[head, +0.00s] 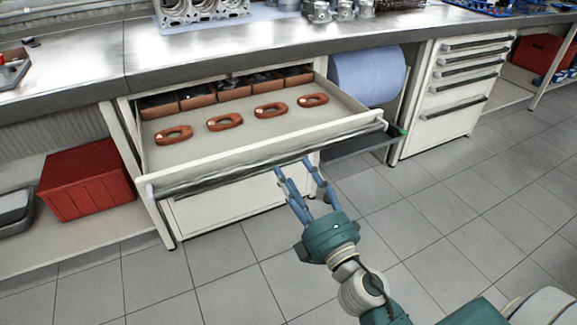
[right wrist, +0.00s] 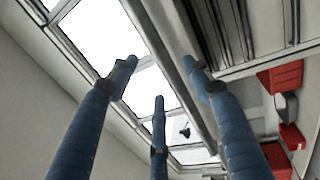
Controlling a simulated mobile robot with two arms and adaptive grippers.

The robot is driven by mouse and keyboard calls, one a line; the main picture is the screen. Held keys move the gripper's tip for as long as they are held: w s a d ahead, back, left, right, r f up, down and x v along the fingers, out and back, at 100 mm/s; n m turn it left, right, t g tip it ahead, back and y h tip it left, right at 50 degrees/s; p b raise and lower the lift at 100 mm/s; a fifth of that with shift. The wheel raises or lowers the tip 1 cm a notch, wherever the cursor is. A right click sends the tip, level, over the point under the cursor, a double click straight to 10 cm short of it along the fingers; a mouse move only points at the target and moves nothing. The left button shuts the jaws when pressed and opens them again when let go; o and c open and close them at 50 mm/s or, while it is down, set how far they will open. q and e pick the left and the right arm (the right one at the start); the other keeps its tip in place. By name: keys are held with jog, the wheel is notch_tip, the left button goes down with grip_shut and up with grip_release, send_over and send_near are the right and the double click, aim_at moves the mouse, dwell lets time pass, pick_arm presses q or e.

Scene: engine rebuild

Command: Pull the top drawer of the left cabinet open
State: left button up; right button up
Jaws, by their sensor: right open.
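The top drawer (head: 250,130) of the left cabinet (head: 230,205) stands pulled well out in the head view. Its dark bar handle (head: 265,165) runs along the front edge. Several orange-brown oval parts lie on the drawer floor, with orange bins along its back. My right gripper (head: 300,172) is open at the right part of the drawer front, its blue fingers just below the handle. In the right wrist view the fingers (right wrist: 160,80) are spread, with nothing between them; contact with the handle cannot be told. My left gripper is not in view.
A steel worktop (head: 200,52) with engine parts runs above the cabinet. A blue roll (head: 368,75) hangs right of the drawer. A second drawer cabinet (head: 455,90) stands further right. A red box (head: 92,182) sits on the left lower shelf. The tiled floor in front is clear.

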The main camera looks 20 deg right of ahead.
jog(key=shift+s+f, duration=0.15)
jog(key=shift+s, duration=0.5)
jog(key=shift+s+f, duration=0.15)
jog(key=shift+s, duration=0.5)
